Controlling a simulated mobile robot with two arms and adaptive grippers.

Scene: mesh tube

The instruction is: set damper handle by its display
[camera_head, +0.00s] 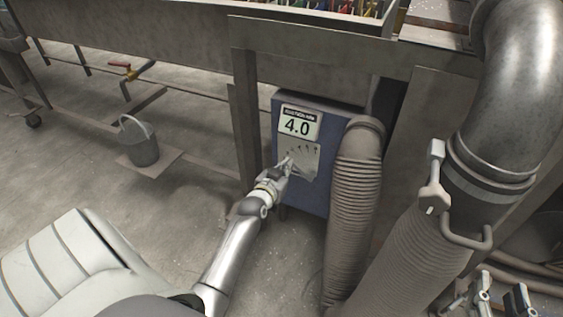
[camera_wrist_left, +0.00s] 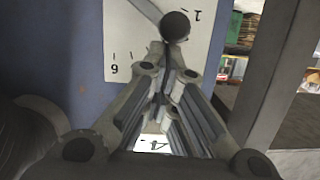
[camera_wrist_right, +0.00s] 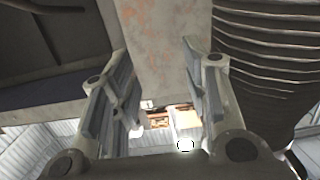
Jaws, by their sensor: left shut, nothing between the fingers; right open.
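A display (camera_head: 298,126) reading 4.0 is on the front of a blue box (camera_head: 315,200) beneath the bench. Under it is a white scale plate (camera_head: 304,156) with tick marks, which also fills the top of the left wrist view (camera_wrist_left: 118,42). A handle with a dark round knob (camera_wrist_left: 175,25) crosses that plate. My left gripper (camera_head: 285,168) is shut and empty in front of the plate. Its fingertips (camera_wrist_left: 168,85) appear just below the knob; I cannot tell whether they touch it. My right gripper (camera_head: 490,295) is open and empty at the lower right, also seen in its wrist view (camera_wrist_right: 165,95).
A ribbed hose (camera_head: 352,220) runs down the box's right side. A large metal pipe (camera_head: 515,75) with a lever-like fitting (camera_head: 435,185) stands further right. A bench leg (camera_head: 245,120) is close left of my left gripper.

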